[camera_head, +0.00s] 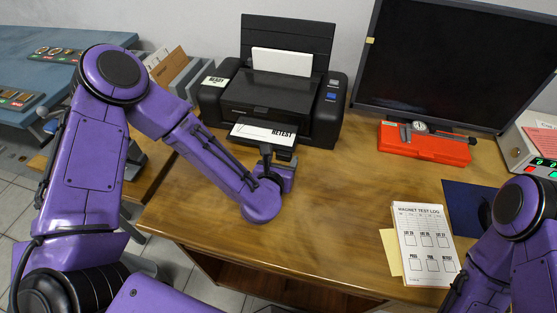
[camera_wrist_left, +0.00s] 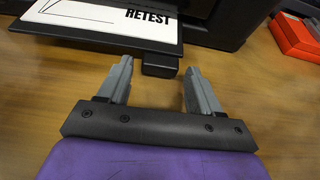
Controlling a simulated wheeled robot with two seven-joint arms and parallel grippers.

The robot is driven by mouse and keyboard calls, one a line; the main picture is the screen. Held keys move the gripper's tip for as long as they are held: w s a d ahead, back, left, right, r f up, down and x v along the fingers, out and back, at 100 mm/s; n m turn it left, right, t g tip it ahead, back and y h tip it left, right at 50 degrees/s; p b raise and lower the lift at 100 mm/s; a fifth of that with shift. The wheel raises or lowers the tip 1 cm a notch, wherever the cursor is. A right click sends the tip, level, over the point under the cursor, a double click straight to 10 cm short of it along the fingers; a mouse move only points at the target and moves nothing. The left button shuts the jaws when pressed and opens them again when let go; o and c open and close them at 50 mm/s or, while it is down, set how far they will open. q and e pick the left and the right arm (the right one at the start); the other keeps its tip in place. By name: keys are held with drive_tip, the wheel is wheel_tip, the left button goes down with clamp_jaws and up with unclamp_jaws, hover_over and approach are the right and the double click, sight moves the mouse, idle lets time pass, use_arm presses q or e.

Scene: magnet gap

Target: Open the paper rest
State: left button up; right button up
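The black printer (camera_head: 272,100) stands at the back of the wooden desk, with white paper in its upright rear support. At its front a dark tray, which looks like the paper rest (camera_head: 240,141), carries a sheet marked RETEST (camera_head: 264,131). In the left wrist view the sheet (camera_wrist_left: 115,18) lies above the tray's dark front edge, and a small black tab (camera_wrist_left: 160,65) sticks out there. My left gripper (camera_wrist_left: 154,85) is open and empty in front of the tab, its fingers apart on either side. In the head view the left gripper (camera_head: 274,160) partly hides the tab.
A red case (camera_head: 424,145) with a gauge lies right of the printer, before a dark monitor (camera_head: 450,65). A magnet test log (camera_head: 424,243) lies at the front right near my right arm. File holders stand at the left. The desk's middle is clear.

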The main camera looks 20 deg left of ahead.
use_arm(q)
drive_tip(key=v, duration=0.8)
drive_tip(key=shift+w, duration=0.1)
drive_tip(key=s+r+p, duration=0.1)
drive_tip(key=p, duration=0.2)
drive_tip(key=shift+s+r, duration=0.25)
drive_tip(key=shift+s, duration=0.15)
drive_tip(key=shift+s+d+f+p, duration=0.1)
drive_tip(key=shift+s+p, duration=0.25)
drive_tip(key=shift+p, duration=0.15)
drive_tip(key=shift+f, duration=0.15)
